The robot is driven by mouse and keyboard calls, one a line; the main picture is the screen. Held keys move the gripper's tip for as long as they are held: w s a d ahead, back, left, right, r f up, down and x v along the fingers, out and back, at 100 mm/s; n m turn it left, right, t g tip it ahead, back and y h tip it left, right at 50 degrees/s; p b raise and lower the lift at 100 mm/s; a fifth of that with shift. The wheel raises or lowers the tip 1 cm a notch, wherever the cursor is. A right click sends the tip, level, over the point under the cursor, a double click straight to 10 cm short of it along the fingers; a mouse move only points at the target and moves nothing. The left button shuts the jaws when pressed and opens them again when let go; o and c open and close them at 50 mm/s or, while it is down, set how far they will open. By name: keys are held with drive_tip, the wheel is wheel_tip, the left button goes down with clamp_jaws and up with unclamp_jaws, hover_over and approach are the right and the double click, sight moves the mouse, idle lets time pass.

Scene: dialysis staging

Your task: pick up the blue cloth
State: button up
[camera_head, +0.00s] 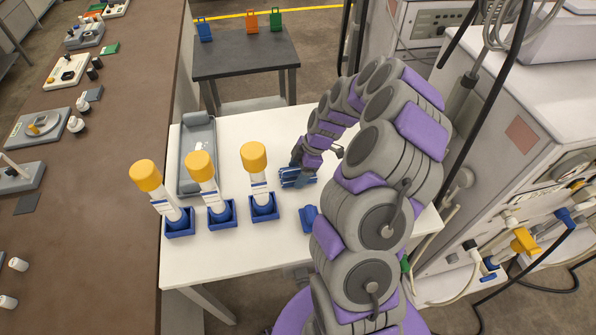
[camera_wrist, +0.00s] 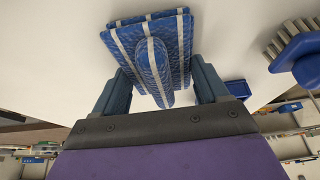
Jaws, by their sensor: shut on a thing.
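The blue cloth (camera_head: 292,180) is folded, with white stripes, near the middle of the white table. It also shows in the wrist view (camera_wrist: 150,35), with a raised fold between my fingers. My gripper (camera_wrist: 160,72) has one finger on each side of this fold and is shut on it. In the head view my gripper (camera_head: 303,165) is right over the cloth and hides part of it. I cannot tell whether the cloth touches the table.
Three yellow-capped tubes (camera_head: 203,180) stand in blue holders left of the cloth. A grey tray (camera_head: 184,160) lies behind them. A blue brush (camera_wrist: 303,58) is close on the right in the wrist view. White machines (camera_head: 540,130) stand to the right.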

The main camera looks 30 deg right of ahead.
sight(295, 169)
drive_tip(key=shift+r, duration=0.5)
wheel_tip(295, 169, up, 3)
drive_tip(key=shift+f+p, duration=0.15)
drive_tip(key=shift+p, duration=0.45)
drive_tip(key=s+d, duration=0.3)
drive_tip(key=s, duration=0.1)
drive_tip(key=s+d+p, duration=0.1)
drive_tip(key=s+d, duration=0.2)
drive_tip(key=d, duration=0.1)
drive_tip(key=s+d+r+p, duration=0.1)
drive_tip(key=s+d, duration=0.3)
drive_tip(key=shift+s, duration=0.3)
